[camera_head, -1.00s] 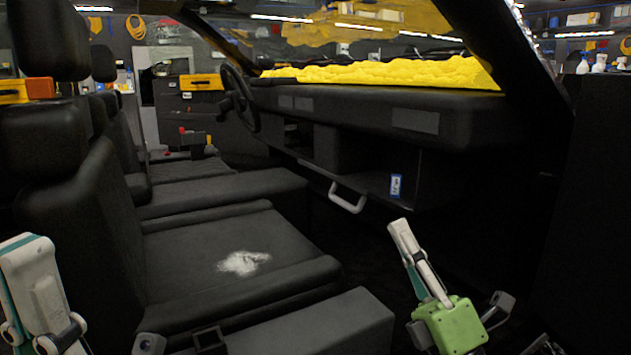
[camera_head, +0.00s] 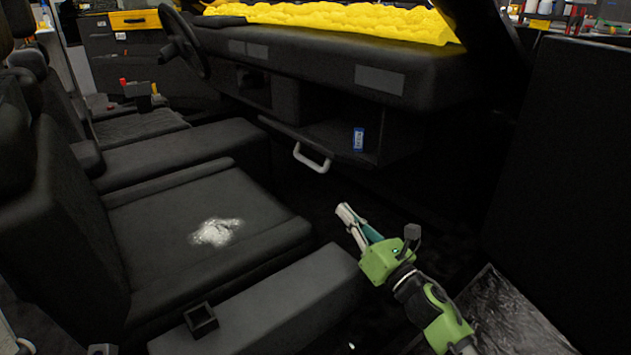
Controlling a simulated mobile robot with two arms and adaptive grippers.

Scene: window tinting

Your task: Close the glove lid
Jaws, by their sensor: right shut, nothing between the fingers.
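The glove compartment under the dashboard is open, and its dark lid (camera_head: 285,133) is lowered, with a light grey handle (camera_head: 313,159) on its front edge. Much of the lid is hard to tell from the dark surroundings. A small blue and white item (camera_head: 358,139) stands inside the compartment. My right gripper (camera_head: 346,211), with a green body, is shut and empty. It appears below and to the right of the handle, apart from it, pointing up and left. My left gripper is not in view.
The passenger seat (camera_head: 160,215) with a white patch (camera_head: 216,232) lies to the left. The dashboard (camera_head: 300,65) runs above the compartment, with a steering wheel (camera_head: 183,42) farther left. A dark door panel (camera_head: 570,180) stands at the right. The dark footwell lies between seat and dashboard.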

